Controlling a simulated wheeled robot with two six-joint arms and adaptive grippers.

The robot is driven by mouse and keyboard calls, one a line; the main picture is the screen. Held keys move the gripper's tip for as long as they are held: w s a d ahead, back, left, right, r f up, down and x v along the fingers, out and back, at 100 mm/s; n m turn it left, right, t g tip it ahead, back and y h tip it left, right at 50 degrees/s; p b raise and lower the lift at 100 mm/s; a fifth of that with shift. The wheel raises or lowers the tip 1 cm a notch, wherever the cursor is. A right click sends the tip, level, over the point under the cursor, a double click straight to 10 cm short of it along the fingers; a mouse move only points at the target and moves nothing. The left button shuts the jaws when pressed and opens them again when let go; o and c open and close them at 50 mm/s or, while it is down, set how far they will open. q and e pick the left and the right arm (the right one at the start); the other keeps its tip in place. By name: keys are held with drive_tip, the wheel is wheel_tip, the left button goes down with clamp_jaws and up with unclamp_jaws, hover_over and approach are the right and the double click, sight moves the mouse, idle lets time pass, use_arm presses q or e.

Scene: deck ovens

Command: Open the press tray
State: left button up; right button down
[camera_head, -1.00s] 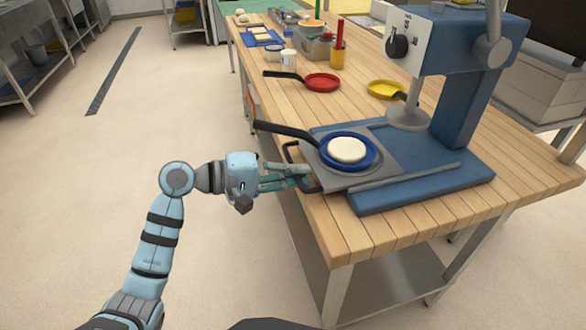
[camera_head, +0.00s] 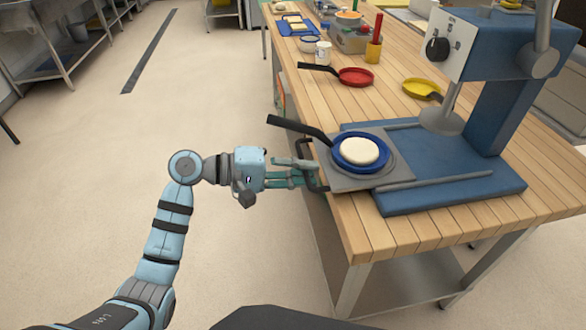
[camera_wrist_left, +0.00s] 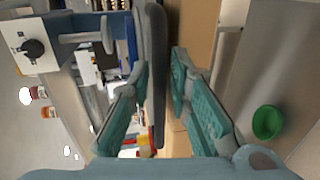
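The press tray is a grey plate (camera_head: 398,172) with a dark handle (camera_head: 312,180) on its left side. It sits part way out to the left of the press's blue base (camera_head: 470,183). A blue pan (camera_head: 334,160) with a black handle lies on it and holds a round white dough disc (camera_head: 360,151). My left gripper (camera_head: 314,173) is at the tray handle at the table's edge. In the left wrist view the dark bar (camera_wrist_left: 156,75) runs between its parted fingers, with a gap to the right-hand finger. My right gripper is out of view.
The press head (camera_head: 477,42) and its plunger (camera_head: 441,120) stand above the base. A red pan (camera_head: 356,77) and a yellow pan (camera_head: 421,88) lie farther back on the wooden table (camera_head: 420,232). The floor left of the table is clear.

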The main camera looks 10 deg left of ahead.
use_arm(q)
drive_tip(key=v, duration=1.1)
drive_tip(key=shift+s+a, duration=0.25)
